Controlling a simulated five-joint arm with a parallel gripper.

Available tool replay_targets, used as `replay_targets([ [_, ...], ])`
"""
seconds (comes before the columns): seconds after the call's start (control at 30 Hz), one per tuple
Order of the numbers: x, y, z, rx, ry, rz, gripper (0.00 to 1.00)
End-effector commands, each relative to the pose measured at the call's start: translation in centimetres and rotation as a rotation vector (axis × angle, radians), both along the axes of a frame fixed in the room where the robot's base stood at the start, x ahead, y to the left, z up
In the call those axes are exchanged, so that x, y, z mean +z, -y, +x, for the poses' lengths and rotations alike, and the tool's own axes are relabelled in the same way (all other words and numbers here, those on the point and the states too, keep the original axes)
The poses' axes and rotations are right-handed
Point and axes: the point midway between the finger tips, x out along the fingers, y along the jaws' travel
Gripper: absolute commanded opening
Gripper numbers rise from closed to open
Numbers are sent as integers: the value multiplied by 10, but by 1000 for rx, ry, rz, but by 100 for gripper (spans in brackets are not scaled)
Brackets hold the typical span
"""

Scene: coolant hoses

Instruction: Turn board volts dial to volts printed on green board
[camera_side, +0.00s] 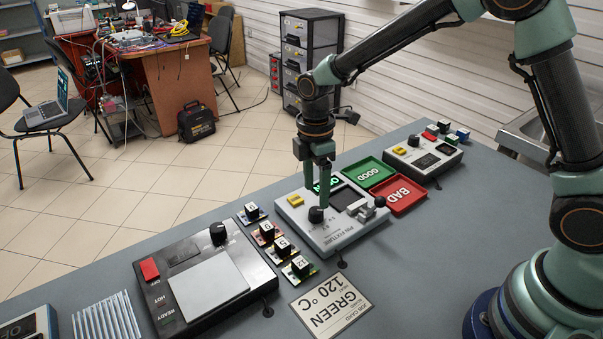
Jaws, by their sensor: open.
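The grey pin fixture (345,236) sits on the bench, with a black dial (316,215) at its left side. My gripper (320,206) points down right at this dial. Its jaws are open; I cannot tell whether they touch the knob. The scale around the dial is too small to read. Several small boards with black blocks stand in a row left of the fixture. The nearest board (300,273) looks green, and its block seems to read 12. A job card (332,305) in front reads GREEN 120 °C upside down.
A hot plate unit (205,280) with its own black knob (218,234) and a red button (149,269) stands at left. A green GOOD tray (368,172) and red BAD tray (399,195) lie behind the fixture. Another grey device (423,160) stands beyond them.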

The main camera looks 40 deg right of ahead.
Motion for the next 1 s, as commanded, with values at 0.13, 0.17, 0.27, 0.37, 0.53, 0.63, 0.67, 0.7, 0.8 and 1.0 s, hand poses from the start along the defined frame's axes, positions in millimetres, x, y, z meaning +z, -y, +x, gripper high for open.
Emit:
replay_targets([
  [0.13, -27, 0, -2, 0, -3, -1, 71],
  [0.17, -32, 0, -3, -1, -4, -1, 71],
  [0.27, -43, 0, -3, -1, -3, 0, 71],
  [0.37, -50, 0, -3, -1, 0, 0, 71],
  [0.53, -54, 0, -3, -1, 0, 0, 71],
  [0.63, -54, 0, -3, -1, 0, 0, 71],
  [0.67, -54, 0, -3, -1, 0, 0, 71],
  [0.7, -54, 0, -3, -1, 0, 0, 71],
  [0.8, -54, 0, -3, -1, 0, 0, 40],
  [1.0, -53, 0, -3, -2, 1, 0, 0],
])
